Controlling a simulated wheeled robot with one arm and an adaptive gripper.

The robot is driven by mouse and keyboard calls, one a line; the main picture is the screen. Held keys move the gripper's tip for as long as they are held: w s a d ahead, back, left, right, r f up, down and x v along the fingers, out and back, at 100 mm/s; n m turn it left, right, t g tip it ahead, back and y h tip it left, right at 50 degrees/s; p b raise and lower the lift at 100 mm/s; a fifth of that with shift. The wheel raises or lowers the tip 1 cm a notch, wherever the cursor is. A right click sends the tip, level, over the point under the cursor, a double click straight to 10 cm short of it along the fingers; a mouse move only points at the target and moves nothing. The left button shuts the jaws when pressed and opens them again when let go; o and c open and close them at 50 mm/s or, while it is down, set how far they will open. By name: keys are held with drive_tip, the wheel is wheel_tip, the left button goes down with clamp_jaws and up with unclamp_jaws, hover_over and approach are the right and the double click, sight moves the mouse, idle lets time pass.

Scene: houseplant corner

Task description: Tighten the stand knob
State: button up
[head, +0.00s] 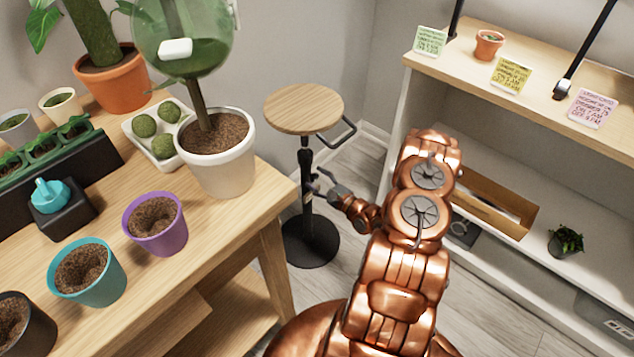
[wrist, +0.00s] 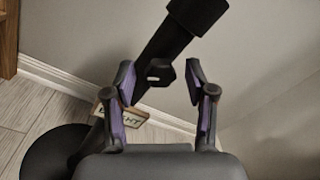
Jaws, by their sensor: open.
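The stand has a round wooden top (head: 303,108), a black column and a round black base (head: 310,243) on the floor. In the wrist view its dark column (wrist: 165,50) runs diagonally, with a wider collar near the top. A small dark knob (wrist: 163,72) with a pale mark beside it sticks out from the column. My gripper (head: 318,182) reaches to the column below the wooden top. In the wrist view my gripper (wrist: 161,84) is open, its fingers on either side of the knob with gaps at both sides. In the head view I cannot make out the knob.
The plant table (head: 225,240) with several pots is at left. A white shelf unit (head: 480,120) with a cardboard box (head: 495,205) stands at right. A black handle (head: 340,135) juts beside the stand's top.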

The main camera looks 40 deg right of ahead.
drive_tip(key=shift+s, duration=0.1)
drive_tip(key=s+d, duration=0.2)
drive_tip(key=s, duration=0.9)
drive_tip(key=shift+s+f, duration=0.15)
drive_tip(key=shift+s, duration=0.2)
idle(0.4)
